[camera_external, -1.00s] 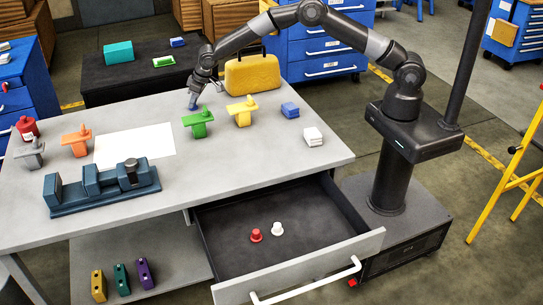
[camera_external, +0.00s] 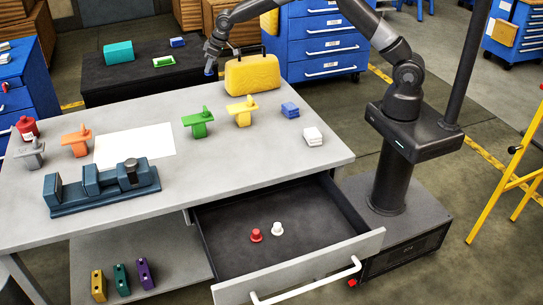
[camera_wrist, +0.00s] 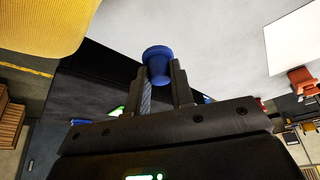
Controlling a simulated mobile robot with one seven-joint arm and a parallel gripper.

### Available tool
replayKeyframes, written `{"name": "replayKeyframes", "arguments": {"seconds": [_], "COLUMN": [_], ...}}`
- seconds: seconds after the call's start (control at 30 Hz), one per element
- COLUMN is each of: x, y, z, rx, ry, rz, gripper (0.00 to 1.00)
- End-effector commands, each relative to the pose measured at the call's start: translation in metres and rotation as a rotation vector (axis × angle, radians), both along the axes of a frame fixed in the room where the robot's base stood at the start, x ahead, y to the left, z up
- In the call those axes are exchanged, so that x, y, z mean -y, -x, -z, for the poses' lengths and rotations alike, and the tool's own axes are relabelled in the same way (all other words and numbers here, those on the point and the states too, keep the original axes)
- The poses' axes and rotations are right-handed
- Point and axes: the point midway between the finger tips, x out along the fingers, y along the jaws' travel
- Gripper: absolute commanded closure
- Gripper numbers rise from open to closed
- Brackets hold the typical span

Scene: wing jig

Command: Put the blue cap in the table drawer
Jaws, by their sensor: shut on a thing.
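The blue cap (camera_wrist: 157,62) is between the fingertips of my gripper (camera_wrist: 162,85) in the wrist view. My gripper (camera_external: 210,68) is shut on it and holds it up in the air near the far edge of the table, left of the yellow case. In the external view only a small blue bit of the cap (camera_external: 208,72) shows below the fingers. The table drawer (camera_external: 315,235) is pulled open at the front right. A red cap (camera_external: 256,235) and a white cap (camera_external: 278,229) stand inside it, with bare floor around them.
The yellow case (camera_external: 252,75) stands close to the right of my gripper. A dark blue jig (camera_external: 100,187) is at the front left.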

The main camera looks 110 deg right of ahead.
Motion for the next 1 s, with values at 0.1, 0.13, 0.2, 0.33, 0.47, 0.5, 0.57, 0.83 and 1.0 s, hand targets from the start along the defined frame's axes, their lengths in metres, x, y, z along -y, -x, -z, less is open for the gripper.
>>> {"name": "replayKeyframes", "arguments": {"seconds": [0.1, 0.13, 0.2, 0.33, 0.47, 0.5, 0.57, 0.83, 1.0], "x": [0.003, 0.003, 0.003, 0.003, 0.003, 0.003, 0.003, -0.043, -0.093], "y": [0.004, 0.005, 0.005, 0.004, 0.004, 0.004, 0.004, -0.012, -0.026], "z": [-0.003, -0.003, -0.003, -0.008, -0.027, -0.034, -0.044, -0.055, -0.056], "rx": [0.000, 0.000, 0.000, 0.001, 0.003, 0.002, 0.003, 0.001, 0.004], "ry": [-0.001, -0.002, -0.002, 0.000, 0.002, 0.002, 0.002, -0.008, -0.015], "rz": [0.002, 0.001, 0.001, 0.001, 0.000, -0.001, 0.000, -0.083, -0.176], "gripper": [1.00, 1.00, 1.00, 1.00, 1.00, 1.00, 1.00, 1.00, 1.00]}}
